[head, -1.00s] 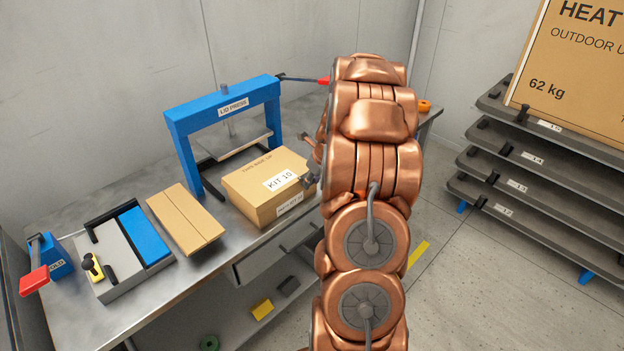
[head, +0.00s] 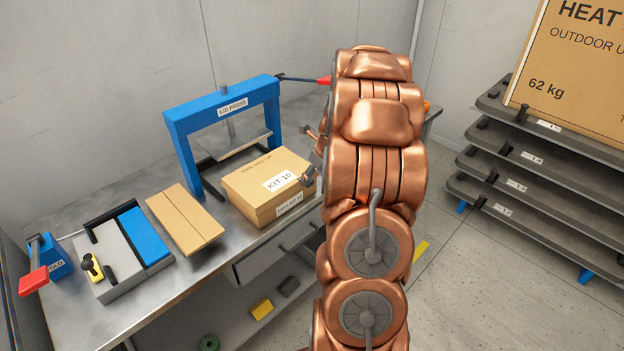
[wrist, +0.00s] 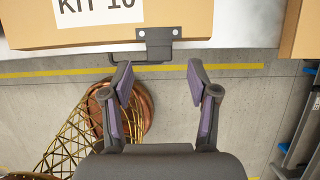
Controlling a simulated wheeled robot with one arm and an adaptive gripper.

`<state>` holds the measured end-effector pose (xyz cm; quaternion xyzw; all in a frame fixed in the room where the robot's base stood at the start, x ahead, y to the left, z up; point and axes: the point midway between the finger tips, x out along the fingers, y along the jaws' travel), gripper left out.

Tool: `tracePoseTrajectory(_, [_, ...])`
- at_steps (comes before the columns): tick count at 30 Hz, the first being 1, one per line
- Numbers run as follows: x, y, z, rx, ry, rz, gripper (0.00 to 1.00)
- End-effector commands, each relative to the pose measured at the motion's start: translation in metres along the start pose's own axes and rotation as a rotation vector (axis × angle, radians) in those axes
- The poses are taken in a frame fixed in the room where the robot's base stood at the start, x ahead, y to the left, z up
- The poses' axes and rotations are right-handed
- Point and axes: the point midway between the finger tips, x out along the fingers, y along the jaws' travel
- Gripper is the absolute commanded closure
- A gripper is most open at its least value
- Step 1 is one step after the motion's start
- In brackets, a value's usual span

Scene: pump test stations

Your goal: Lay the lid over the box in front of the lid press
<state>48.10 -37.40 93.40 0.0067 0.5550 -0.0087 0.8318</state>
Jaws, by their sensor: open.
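The cardboard lid (head: 255,172), labelled KIT 10, lies over the box (head: 268,214) in front of the blue lid press (head: 222,108). It looks level, with a thin seam along the front between lid and box. In the wrist view the lid (wrist: 200,18) has a dark bracket (wrist: 158,44) on its near edge. My gripper (wrist: 160,78) is open and empty, its fingertips just short of that bracket, apart from it. In the head view my arm hides most of my gripper (head: 309,156) at the lid's right end.
A flat cardboard piece (head: 186,218) lies left of the box. A grey and blue fixture (head: 118,262) and a red-handled blue device (head: 48,262) stand farther left on the metal bench (head: 190,285). A dark rack (head: 545,170) stands at right.

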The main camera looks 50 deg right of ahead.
Motion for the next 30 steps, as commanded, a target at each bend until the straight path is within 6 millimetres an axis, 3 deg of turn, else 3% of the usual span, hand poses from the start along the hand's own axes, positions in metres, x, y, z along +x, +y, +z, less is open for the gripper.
tracePoseTrajectory(9, [-0.058,-0.001,0.0,0.0,-0.002,-0.003,0.4])
tracePoseTrajectory(15, [-0.082,-0.001,0.0,0.0,-0.001,-0.002,0.4])
tracePoseTrajectory(30, [-0.097,0.001,0.0,0.0,0.001,0.001,0.4])
